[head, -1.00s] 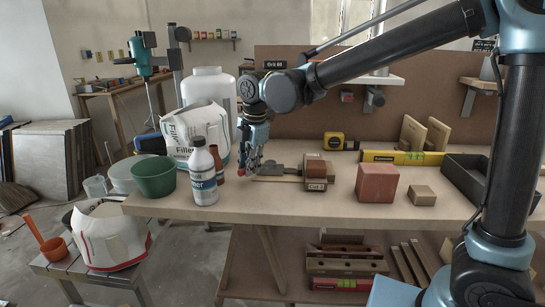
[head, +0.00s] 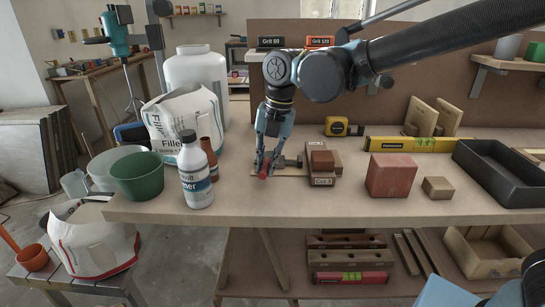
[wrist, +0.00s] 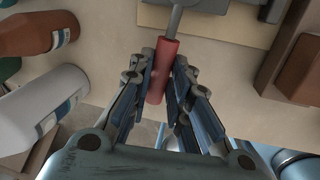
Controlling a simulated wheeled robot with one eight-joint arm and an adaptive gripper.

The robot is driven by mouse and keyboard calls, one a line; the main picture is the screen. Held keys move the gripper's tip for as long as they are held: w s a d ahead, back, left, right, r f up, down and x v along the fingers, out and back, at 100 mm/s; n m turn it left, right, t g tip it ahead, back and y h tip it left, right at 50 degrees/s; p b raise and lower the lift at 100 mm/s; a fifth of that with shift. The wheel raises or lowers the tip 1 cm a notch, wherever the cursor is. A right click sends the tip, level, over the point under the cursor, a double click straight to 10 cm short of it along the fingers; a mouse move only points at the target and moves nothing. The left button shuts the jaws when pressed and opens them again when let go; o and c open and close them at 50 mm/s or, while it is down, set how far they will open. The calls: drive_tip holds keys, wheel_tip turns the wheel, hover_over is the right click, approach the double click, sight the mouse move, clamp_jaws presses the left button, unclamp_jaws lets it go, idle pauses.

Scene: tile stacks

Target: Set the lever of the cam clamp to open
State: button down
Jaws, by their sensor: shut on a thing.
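The cam clamp (head: 291,162) is a dark grey fixture on a thin wooden board on the workbench. Its lever has a red handle (head: 264,172), which points toward the bench's front edge. My gripper (head: 266,162) reaches down from above and is shut on this handle. In the wrist view the red handle (wrist: 161,72) lies between the two fingers of my gripper (wrist: 163,85), and its grey shaft (wrist: 175,20) runs up to the clamp. The clamp's body is mostly cut off there and partly hidden by the fingers in the head view.
A white bottle (head: 196,178), a brown bottle (head: 209,155) and a green bowl (head: 138,178) stand left of my gripper. A stack of sanding blocks (head: 322,165) sits close on the right. Further right are a red block (head: 392,175) and a black tray (head: 500,172).

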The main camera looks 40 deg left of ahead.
drive_tip(key=shift+w+d+n, duration=0.4)
drive_tip(key=shift+n, duration=0.3)
drive_tip(key=c, duration=1.5)
unclamp_jaws()
drive_tip(key=shift+d, duration=0.1)
drive_tip(key=r, duration=0.4)
drive_tip(key=w+d+r, duration=0.1)
drive_tip(key=r, duration=0.6)
drive_tip(key=shift+w+d+r, duration=0.35)
drive_tip(key=shift+r, duration=0.05)
